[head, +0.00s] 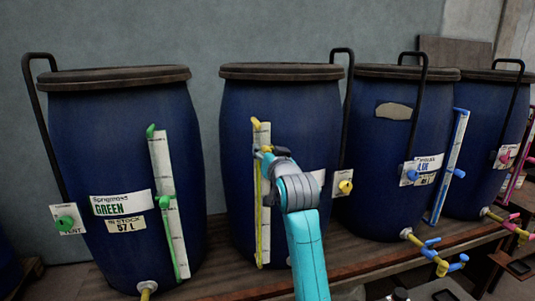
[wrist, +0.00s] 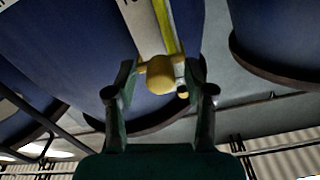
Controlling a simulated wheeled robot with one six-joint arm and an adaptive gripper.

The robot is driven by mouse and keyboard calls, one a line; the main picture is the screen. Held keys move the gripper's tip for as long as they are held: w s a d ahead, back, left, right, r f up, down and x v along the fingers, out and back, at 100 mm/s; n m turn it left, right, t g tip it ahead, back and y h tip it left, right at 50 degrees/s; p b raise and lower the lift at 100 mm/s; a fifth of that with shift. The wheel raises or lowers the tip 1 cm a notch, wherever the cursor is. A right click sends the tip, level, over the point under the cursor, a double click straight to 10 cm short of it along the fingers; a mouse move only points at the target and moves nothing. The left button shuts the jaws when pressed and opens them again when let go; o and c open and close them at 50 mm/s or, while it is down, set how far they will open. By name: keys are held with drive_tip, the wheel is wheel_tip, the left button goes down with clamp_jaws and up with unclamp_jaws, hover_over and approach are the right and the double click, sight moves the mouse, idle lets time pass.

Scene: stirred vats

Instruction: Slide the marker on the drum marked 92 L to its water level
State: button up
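The second drum from the left (head: 236,130) is blue with a dark lid. Its label is mostly hidden behind my arm, so I cannot read 92 L on it. An upright white gauge with a yellow strip (head: 259,230) runs down its front. My gripper (head: 267,155) is at the upper part of this gauge, and its fingers are hard to see in the head view. In the wrist view my gripper (wrist: 162,75) has its fingers apart, one on each side of a yellow marker knob (wrist: 160,76). A gap shows at the right finger. The water level cannot be read clearly.
The drum labelled GREEN 57 L (head: 80,130) stands left with a green marker (head: 165,201). The drum labelled BLUE (head: 372,150) stands right, with another drum (head: 485,105) beyond. All stand on a wooden shelf (head: 350,258). Pipes and taps stick out in front.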

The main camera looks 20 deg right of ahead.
drive_tip(key=shift+s, duration=0.1)
drive_tip(key=s, duration=1.1)
drive_tip(key=shift+s, duration=0.4)
drive_tip(key=shift+f, duration=0.1)
drive_tip(key=s+f, duration=0.6)
drive_tip(key=f, duration=0.4)
drive_tip(key=s+f+n+g, duration=0.1)
drive_tip(key=s+f, duration=0.5)
drive_tip(key=f, duration=0.5)
drive_tip(key=s+f, duration=0.6)
drive_tip(key=f, duration=0.4)
drive_tip(key=s+f+n+g, duration=0.1)
drive_tip(key=s+f, duration=0.3)
drive_tip(key=s, duration=0.5)
drive_tip(key=s+f, duration=0.4)
drive_tip(key=s, duration=0.5)
drive_tip(key=s+r+n+g, duration=0.1)
drive_tip(key=s+r, duration=0.1)
drive_tip(key=s, duration=1.6)
drive_tip(key=shift+s+r, duration=0.2)
drive_tip(key=shift+r, duration=0.1)
